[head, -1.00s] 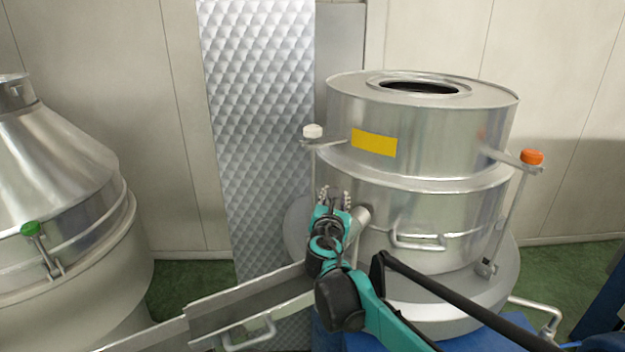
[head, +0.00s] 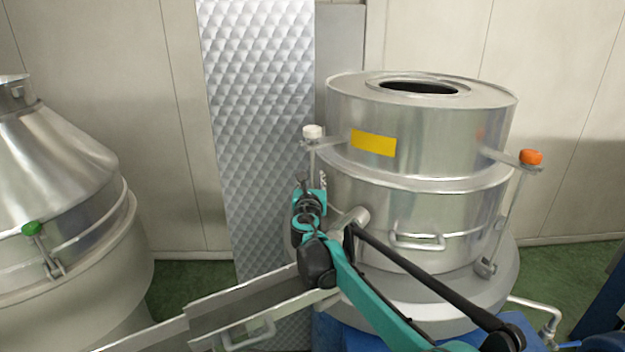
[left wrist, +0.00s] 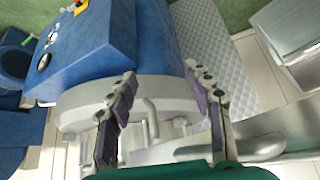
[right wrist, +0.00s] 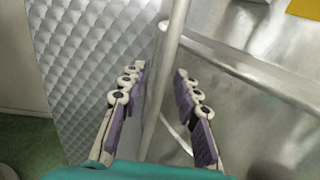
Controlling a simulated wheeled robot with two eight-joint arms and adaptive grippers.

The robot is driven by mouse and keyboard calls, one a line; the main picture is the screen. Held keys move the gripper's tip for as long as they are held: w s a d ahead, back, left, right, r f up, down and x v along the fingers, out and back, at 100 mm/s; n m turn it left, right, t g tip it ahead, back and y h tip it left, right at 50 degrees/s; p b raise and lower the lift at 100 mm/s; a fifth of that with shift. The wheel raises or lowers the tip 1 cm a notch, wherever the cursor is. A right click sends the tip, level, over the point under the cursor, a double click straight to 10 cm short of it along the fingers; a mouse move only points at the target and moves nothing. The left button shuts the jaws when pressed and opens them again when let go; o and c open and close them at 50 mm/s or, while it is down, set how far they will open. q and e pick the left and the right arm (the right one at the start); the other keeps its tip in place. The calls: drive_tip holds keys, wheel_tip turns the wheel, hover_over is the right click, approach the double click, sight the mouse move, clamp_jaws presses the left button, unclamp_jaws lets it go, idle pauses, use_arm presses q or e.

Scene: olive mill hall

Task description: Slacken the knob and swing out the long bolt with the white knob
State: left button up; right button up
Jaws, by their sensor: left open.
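The white knob (head: 313,131) sits at the top of the long bolt (head: 312,161), at the left end of a bracket on the steel vessel (head: 440,220). The bolt stands upright beside the vessel wall; its lower part is hidden behind my right arm in the head view. My right gripper (right wrist: 160,70) is open, with the bolt's rod (right wrist: 168,58) between its fingers in the right wrist view; contact cannot be told. The knob is above it, outside that view. My left gripper (left wrist: 160,76) is open and empty; the head view does not show it.
An orange knob (head: 531,157) tops another bolt on the vessel's right. A handle (head: 417,242) juts from the vessel front. A metal chute (head: 245,308) runs low at left. A second vessel with a green knob (head: 32,228) stands far left. A quilted metal panel (head: 255,120) is behind.

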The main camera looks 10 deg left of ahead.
clamp_jaws()
drive_tip(key=s+a+f+n+t+y+b, duration=0.1)
drive_tip(key=s+a+n+t+b, duration=0.1)
drive_tip(key=s+a, duration=0.4)
drive_tip(key=shift+f+n+b, duration=0.35)
drive_tip(key=shift+n+b, duration=0.45)
drive_tip(key=shift+n, duration=0.1)
unclamp_jaws()
drive_tip(key=shift+w, duration=0.1)
